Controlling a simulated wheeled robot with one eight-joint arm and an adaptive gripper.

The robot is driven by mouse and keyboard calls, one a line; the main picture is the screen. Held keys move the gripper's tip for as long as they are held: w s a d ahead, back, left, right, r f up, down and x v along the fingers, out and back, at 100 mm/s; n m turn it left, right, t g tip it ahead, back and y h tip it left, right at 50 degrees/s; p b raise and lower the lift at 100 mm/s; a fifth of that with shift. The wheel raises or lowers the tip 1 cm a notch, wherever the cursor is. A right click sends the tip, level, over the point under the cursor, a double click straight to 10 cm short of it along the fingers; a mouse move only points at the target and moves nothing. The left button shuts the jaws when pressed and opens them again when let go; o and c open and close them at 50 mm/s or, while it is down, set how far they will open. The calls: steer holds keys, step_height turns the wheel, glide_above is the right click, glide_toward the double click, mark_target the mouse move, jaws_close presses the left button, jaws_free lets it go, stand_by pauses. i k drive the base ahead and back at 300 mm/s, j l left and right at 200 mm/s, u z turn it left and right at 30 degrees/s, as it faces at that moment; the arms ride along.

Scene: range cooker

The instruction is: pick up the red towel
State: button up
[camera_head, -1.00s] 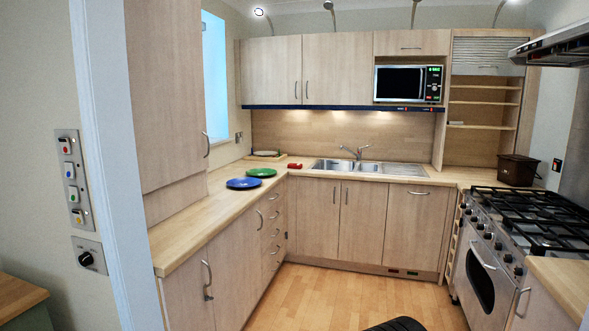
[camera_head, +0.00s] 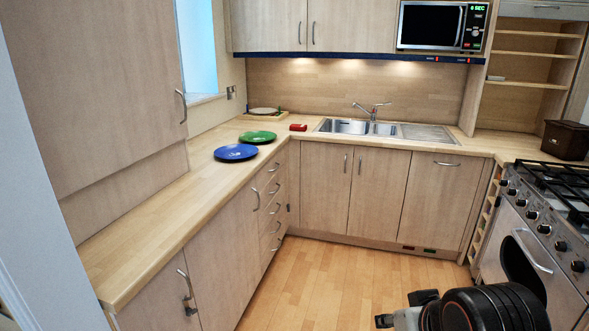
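A small red folded item (camera_head: 298,127), which looks like the red towel, lies on the wooden counter near the corner, left of the sink. It is small in the picture and its texture cannot be made out. My gripper (camera_head: 384,320) shows only in part at the bottom edge, in front of the floor and far from the red item. Its fingertips are mostly hidden or cut off, so I cannot tell whether it is open or shut.
A blue plate (camera_head: 236,152) and a green plate (camera_head: 257,137) lie on the left counter (camera_head: 165,220). The sink (camera_head: 345,126) is right of the red item. The cooker (camera_head: 520,250) stands at the right. The wooden floor (camera_head: 320,285) between is clear.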

mark_target(297, 128)
steer(key=i+l, duration=0.1)
steer(key=i, duration=4.3)
steer(key=i+l, duration=0.15)
steer(key=i, duration=0.2)
steer(key=i+l+u, duration=0.1)
steer(key=i, duration=0.3)
steer(key=l, duration=0.1)
